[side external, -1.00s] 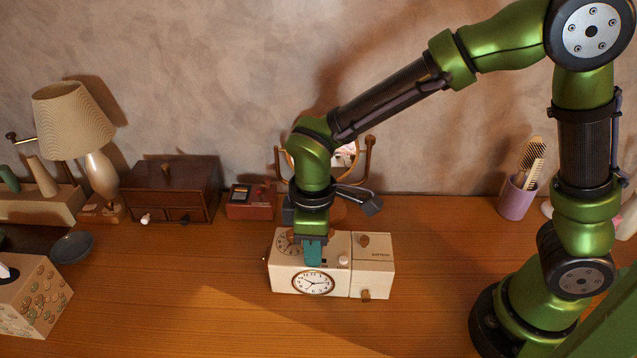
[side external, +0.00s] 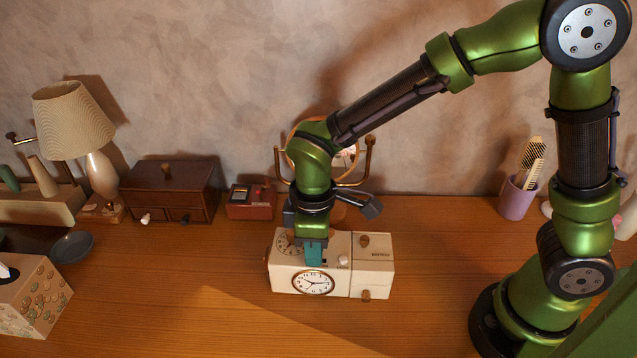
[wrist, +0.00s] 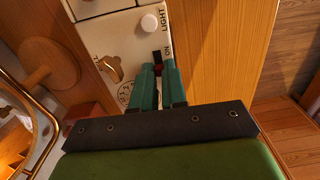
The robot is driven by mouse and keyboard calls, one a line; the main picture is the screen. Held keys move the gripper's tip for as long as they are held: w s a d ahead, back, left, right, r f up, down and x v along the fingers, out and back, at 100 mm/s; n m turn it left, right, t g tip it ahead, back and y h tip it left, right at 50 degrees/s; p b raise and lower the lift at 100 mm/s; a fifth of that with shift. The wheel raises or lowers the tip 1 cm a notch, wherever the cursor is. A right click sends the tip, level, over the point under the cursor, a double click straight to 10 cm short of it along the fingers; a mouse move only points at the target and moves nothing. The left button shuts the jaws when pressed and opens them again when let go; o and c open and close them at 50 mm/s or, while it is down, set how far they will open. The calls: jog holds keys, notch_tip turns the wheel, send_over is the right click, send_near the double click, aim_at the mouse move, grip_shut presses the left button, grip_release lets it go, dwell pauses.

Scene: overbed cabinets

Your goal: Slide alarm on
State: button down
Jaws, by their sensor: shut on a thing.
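The cream alarm clock (side external: 372,258) stands on the wooden desk with its round clock face (side external: 313,283) to the front. Its top bears a small dark slide switch (wrist: 158,56), with a red bit showing, beside the word ON in the wrist view. A round white knob (wrist: 150,22) sits next to the word LIGHT. My gripper (wrist: 159,69) points down over the clock's top with its teal fingers close together on the slide switch. It also shows in the side view (side external: 314,264). The fingers hide part of the switch, so its exact position is unclear.
A round mirror on a wooden stand (side external: 367,158) is behind the clock. A small red box (side external: 250,203) and a dark drawer chest (side external: 165,190) stand to the left. A purple cup with combs (side external: 516,199) is at the right. The desk before the clock is clear.

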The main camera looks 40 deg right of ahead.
jog(key=shift+s+d, duration=0.35)
jog(key=shift+s, duration=0.05)
dwell(0.4)
jog(key=c, duration=1.4)
grip_release()
jog(key=shift+c, duration=0.2)
jog(key=shift+r, duration=3)
jog(key=shift+f+m, duration=0.15)
jog(key=shift+m, duration=0.15)
jog(key=s+d+r+m+t+y, duration=0.1)
jog(key=s+d+r+m+t, duration=0.2)
jog(key=s+d+r+m, duration=0.1)
jog(key=s+d+r+m+t+y, duration=0.1)
jog(key=s+d+r+m+t, duration=0.3)
jog(key=d+m, duration=0.3)
jog(key=d+r, duration=0.1)
jog(key=d, duration=0.2)
jog(key=shift+d+r+m, duration=0.35)
jog(key=shift+r+m, duration=0.05)
